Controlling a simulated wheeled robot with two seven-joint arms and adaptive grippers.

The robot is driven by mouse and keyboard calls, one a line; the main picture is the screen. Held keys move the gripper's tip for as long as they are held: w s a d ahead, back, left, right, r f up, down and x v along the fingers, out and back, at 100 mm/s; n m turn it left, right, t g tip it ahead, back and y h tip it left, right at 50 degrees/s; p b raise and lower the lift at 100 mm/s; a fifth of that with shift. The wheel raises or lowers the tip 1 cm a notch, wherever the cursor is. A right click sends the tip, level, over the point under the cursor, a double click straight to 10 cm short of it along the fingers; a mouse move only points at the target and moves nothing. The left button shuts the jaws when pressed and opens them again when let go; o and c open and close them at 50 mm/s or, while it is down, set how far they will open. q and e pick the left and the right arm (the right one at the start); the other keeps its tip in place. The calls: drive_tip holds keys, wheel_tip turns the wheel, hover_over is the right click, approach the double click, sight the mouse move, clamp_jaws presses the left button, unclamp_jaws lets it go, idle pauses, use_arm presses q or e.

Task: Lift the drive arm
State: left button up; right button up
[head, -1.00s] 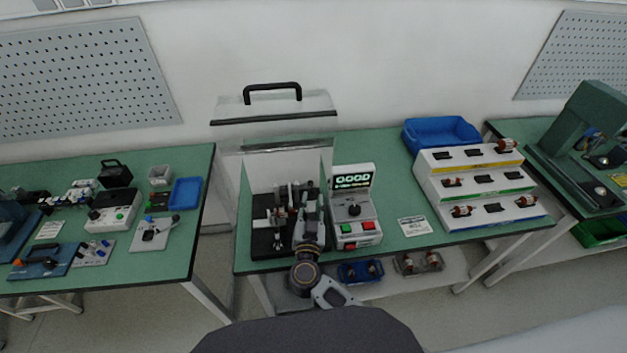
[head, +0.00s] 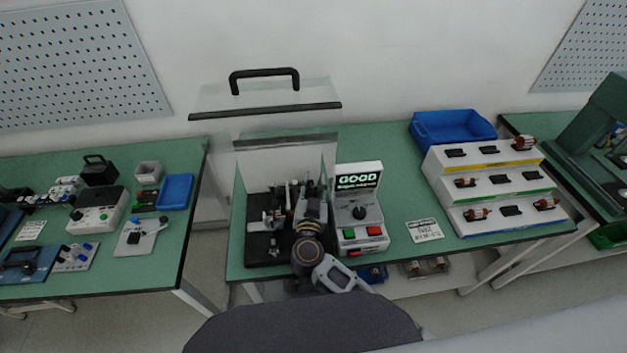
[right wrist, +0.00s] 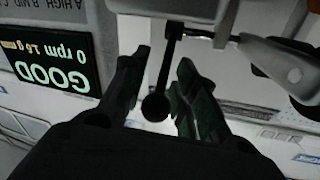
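The test rig stands on the middle table, with a black base (head: 262,251) and small metal parts on it. My right gripper (head: 312,203) reaches over the right part of the rig, left of the control box; its fingertips are hard to make out there. In the right wrist view, my right gripper (right wrist: 157,88) has its two fingers apart. A dark rod with a round black knob (right wrist: 155,108), apparently the drive arm, lies between them. The knob is very close to the right finger; I cannot tell if they touch. My left gripper is not in view.
The control box (head: 361,233) with a lit GOOD display (head: 357,181) stands close right of the rig. A clear raised cover with a black handle (head: 264,73) is behind. A white stepped rack (head: 490,190) and blue bin (head: 452,127) stand farther right.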

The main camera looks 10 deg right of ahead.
drive_tip(key=shift+w, duration=0.2)
drive_tip(key=shift+r, duration=0.1)
clamp_jaws()
